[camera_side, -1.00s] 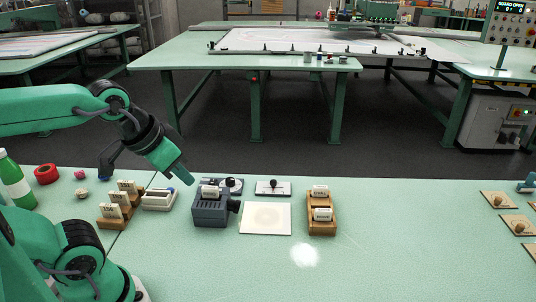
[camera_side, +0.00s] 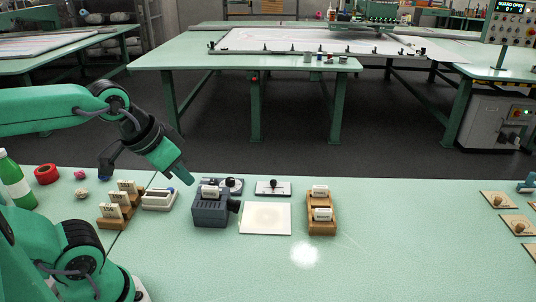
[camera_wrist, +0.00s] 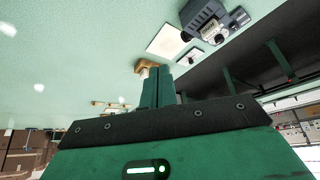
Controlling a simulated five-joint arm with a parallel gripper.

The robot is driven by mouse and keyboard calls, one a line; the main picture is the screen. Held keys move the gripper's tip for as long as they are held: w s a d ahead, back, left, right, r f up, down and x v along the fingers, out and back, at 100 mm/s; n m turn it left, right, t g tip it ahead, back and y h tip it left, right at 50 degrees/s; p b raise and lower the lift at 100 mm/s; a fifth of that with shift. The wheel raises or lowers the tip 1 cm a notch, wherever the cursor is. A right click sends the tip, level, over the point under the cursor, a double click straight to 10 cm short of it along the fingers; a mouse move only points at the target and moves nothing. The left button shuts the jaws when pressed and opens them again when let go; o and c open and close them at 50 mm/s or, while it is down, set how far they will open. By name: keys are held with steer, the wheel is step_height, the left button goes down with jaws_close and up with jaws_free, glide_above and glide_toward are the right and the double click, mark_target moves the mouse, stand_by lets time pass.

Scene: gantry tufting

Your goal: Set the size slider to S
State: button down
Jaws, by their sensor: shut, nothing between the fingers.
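A small pale plate with a black knob (camera_side: 273,187) lies behind the square cream panel and looks like the size slider; its markings are too small to read. It also shows in the wrist view (camera_wrist: 190,57), as a pale plate. My gripper (camera_side: 187,180) is shut and empty, above the bench just left of the grey device. In the wrist view its closed green fingers (camera_wrist: 156,84) point toward the bench, and they partly cover the wooden block. The gripper is apart from the knob, to its left.
The grey device (camera_side: 209,212) with a dial behind it stands between gripper and knob. A cream panel (camera_side: 265,218) and a wooden holder (camera_side: 322,227) lie to the right. Labelled wooden blocks (camera_side: 115,212) and a pale box (camera_side: 158,201) stand left. The front bench is clear.

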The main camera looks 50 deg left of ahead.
steer(key=c, duration=1.5)
jaws_free()
steer(key=shift+w, duration=0.1)
steer(key=shift+o, duration=1.1)
steer(key=shift+w+r, duration=0.15)
steer(key=w+a+g, duration=0.1)
steer(key=w+a, duration=0.1)
steer(key=w, duration=0.7)
steer(key=w+a+g, duration=0.2)
steer(key=w, duration=0.7)
steer(key=w+a+f+g, duration=0.1)
steer(key=w+a+f, duration=0.1)
steer(key=w+f, duration=0.3)
steer(key=w+a+f, duration=0.2)
steer(key=w+f, duration=0.3)
steer(key=w+a+f+g, duration=0.1)
steer(key=w+a+f, duration=0.1)
steer(key=w+f, duration=0.3)
steer(key=shift+g, duration=0.3)
